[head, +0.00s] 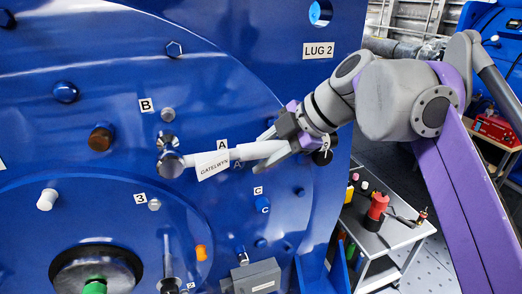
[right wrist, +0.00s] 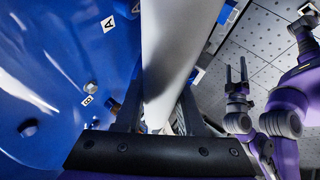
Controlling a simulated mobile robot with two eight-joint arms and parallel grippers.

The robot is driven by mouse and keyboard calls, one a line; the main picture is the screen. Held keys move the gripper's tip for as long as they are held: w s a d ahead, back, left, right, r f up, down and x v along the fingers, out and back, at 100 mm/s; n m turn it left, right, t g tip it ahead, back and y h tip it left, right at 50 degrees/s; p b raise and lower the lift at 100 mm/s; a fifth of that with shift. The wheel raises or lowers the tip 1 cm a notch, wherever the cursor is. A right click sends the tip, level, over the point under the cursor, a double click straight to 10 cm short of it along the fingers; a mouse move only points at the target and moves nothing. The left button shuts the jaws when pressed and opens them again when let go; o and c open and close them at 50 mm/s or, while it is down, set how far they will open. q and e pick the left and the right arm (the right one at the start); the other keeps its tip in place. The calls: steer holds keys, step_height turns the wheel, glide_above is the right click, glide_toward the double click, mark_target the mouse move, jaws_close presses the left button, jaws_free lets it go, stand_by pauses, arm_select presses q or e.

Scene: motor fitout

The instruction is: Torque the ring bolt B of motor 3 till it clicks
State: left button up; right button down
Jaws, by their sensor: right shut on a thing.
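The blue motor face (head: 235,95) carries tags. The B tag (head: 146,105) has a silver bolt head (head: 168,115) at its right; the 3 tag (head: 139,198) is lower. My right gripper (head: 283,140) is shut on the handle of a white torque wrench (head: 240,152) marked GATELWYN. Its round metal head (head: 171,165) is below the B bolt, with a metal socket piece (head: 166,140) between; I cannot tell whether it is seated. In the right wrist view the wrench handle (right wrist: 170,50) fills the middle. My left gripper (right wrist: 237,75) shows there, open and empty.
An A tag (head: 222,146) is behind the wrench and a C tag (head: 258,191) is below it. A grey box (head: 256,278) sits low by the motor. A cart (head: 385,240) with a red tool (head: 376,209) stands at right. Plugs and bolts stick out of the face.

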steer(key=shift+s+r, duration=0.1)
steer(key=shift+s, duration=0.15)
steer(key=shift+w+m, duration=0.3)
steer(key=shift+w, duration=0.05)
arm_select(q)
steer(key=shift+w+r+p, duration=0.45)
steer(key=shift+r+p, duration=0.1)
steer(key=shift+r, duration=0.3)
steer(key=shift+w+r+p, duration=0.45)
steer(key=shift+r+p, duration=0.05)
steer(key=shift+r, duration=0.3)
steer(key=shift+w+r+p, duration=0.45)
steer(key=shift+r+p, duration=0.1)
steer(key=shift+r, duration=0.3)
arm_select(e)
steer(key=w+a, duration=0.2)
steer(key=w, duration=0.5)
arm_select(q)
steer(key=shift+r+t, duration=0.15)
steer(key=shift+t, duration=0.15)
